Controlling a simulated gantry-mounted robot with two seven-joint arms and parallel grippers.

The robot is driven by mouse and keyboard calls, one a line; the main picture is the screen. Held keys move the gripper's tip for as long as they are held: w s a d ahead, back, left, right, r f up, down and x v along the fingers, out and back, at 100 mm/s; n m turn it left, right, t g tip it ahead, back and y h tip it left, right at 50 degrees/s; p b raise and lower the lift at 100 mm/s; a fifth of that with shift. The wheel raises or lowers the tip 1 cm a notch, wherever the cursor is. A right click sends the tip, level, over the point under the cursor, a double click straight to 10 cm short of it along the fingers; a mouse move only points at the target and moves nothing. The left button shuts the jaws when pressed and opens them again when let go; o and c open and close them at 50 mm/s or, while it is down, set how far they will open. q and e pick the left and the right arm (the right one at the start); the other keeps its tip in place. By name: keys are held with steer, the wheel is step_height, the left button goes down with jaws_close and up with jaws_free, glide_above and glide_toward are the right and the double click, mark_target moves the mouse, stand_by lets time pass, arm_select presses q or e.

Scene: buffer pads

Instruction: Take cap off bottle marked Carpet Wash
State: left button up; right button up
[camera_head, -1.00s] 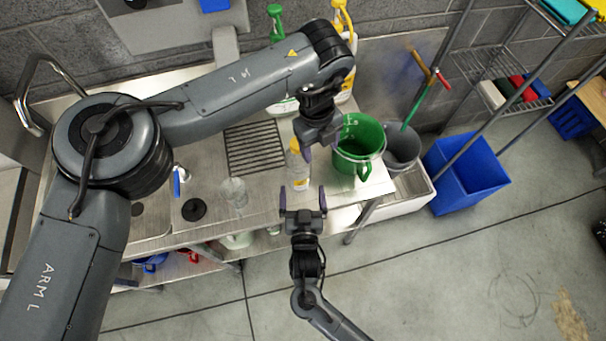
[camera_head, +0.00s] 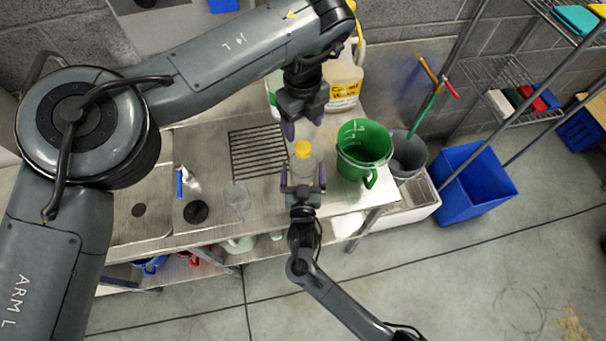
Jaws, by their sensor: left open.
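A small clear bottle (camera_head: 305,165) with a yellow cap (camera_head: 303,149) stands upright near the front of the steel counter. Its label cannot be read from here. My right gripper (camera_head: 303,178) comes from the front with one finger on each side of the bottle's body. Whether the fingers touch the bottle is not clear. My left gripper (camera_head: 304,124) is open and empty, pointing down just behind and above the yellow cap, apart from it. A large jug (camera_head: 345,80) at the back has a yellow label that seems to read "Carpet Wash".
A green measuring jug (camera_head: 363,143) stands close right of the bottle, with a grey bucket (camera_head: 408,156) beyond it. A drain grate (camera_head: 255,152), clear cup (camera_head: 238,198) and black disc (camera_head: 196,211) are to the left. A blue bin (camera_head: 470,175) is on the floor.

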steer(key=shift+w, duration=0.9)
steer(key=shift+c, duration=0.3)
